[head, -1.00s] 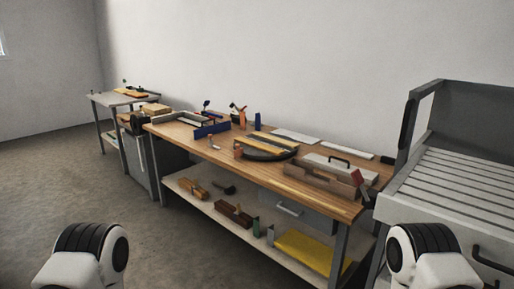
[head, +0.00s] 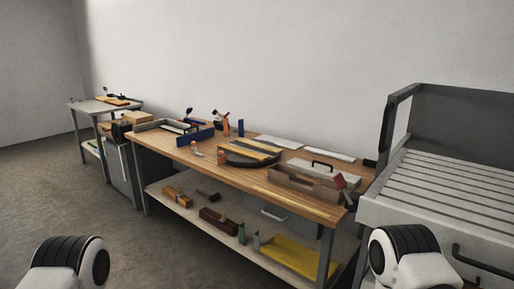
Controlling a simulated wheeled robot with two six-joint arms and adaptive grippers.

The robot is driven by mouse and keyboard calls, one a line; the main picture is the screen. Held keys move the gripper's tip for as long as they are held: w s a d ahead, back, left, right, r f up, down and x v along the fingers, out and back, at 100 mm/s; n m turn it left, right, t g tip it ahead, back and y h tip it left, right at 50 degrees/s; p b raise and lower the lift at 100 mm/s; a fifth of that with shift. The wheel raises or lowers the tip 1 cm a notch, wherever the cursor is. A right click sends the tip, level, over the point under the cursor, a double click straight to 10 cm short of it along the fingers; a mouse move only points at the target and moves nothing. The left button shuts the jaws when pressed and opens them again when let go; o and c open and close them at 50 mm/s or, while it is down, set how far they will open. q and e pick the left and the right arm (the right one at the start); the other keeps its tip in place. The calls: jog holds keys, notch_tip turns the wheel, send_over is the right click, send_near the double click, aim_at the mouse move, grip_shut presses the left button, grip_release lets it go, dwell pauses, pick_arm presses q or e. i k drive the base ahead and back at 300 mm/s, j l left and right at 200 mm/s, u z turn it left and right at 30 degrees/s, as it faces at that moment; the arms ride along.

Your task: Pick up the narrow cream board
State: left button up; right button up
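A narrow pale board (head: 330,154) lies flat at the back right of the wooden workbench in the head view, and a wider pale board (head: 280,142) lies to its left. Their exact tint is hard to tell; the narrow one best fits the cream board. Both lie apart from me, across the bench against the wall side. Neither gripper is in view. Only rounded white and black parts of my arms show at the lower left and lower right.
The workbench (head: 300,204) holds a dark round stand (head: 239,161) with yellowish strips, a wooden tool tote (head: 298,179), a pale handled block (head: 340,174) and blue pieces. A grey slatted machine (head: 455,185) stands at the right. Open floor (head: 90,205) lies at the left.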

aim_at(275, 150)
jog(key=i+j+u, duration=0.15)
jog(key=u, duration=0.25)
jog(key=i+j+u, duration=0.1)
jog(key=u, duration=0.3)
jog(key=i+u, duration=0.4)
jog(key=i, duration=1.05)
jog(key=i+j+z, duration=0.1)
jog(key=i, duration=0.95)
jog(key=i+j, duration=0.1)
jog(key=i, duration=0.95)
jog(key=l+z, duration=0.05)
